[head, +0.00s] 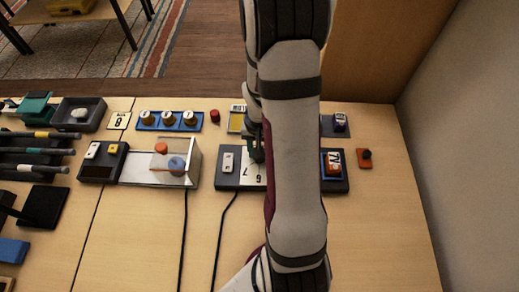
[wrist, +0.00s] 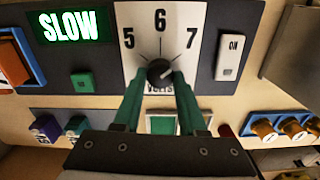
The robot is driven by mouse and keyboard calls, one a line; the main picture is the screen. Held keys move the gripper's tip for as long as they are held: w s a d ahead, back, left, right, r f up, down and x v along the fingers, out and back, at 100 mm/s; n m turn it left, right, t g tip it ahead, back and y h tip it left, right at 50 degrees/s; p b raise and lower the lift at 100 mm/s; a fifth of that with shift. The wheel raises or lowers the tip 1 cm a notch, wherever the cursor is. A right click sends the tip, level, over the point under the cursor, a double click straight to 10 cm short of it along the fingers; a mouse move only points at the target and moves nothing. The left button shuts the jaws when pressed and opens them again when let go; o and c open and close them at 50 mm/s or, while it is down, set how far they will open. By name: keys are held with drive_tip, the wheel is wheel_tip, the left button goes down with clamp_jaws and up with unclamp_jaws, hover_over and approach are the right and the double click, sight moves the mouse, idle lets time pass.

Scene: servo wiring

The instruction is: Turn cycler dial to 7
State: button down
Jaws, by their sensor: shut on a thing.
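The cycler dial is a small dark round knob (wrist: 160,71) on a white plate (wrist: 128,62) printed 5, 6 and 7 in the wrist view. The 6 stands at the top middle, the 5 at left and the 7 at right. A pale mark shows on the knob, but I cannot tell which number it points to. My gripper (wrist: 162,82) is shut on the knob, with a green finger at each side. In the head view, my gripper (head: 257,152) is over the plate (head: 250,178), and my arm hides part of the panel.
A green display (wrist: 69,26) reads SLOW, above a green button (wrist: 85,81). A white ON switch (wrist: 231,57) is right of the dial in the wrist view. In the head view, a blue block with round knobs (head: 168,120) and a clear-sided box (head: 180,172) stand left.

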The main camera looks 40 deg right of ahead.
drive_tip(key=shift+c, duration=2.3)
unclamp_jaws()
wheel_tip(320, 180, up, 16)
drive_tip(key=shift+f, duration=0.1)
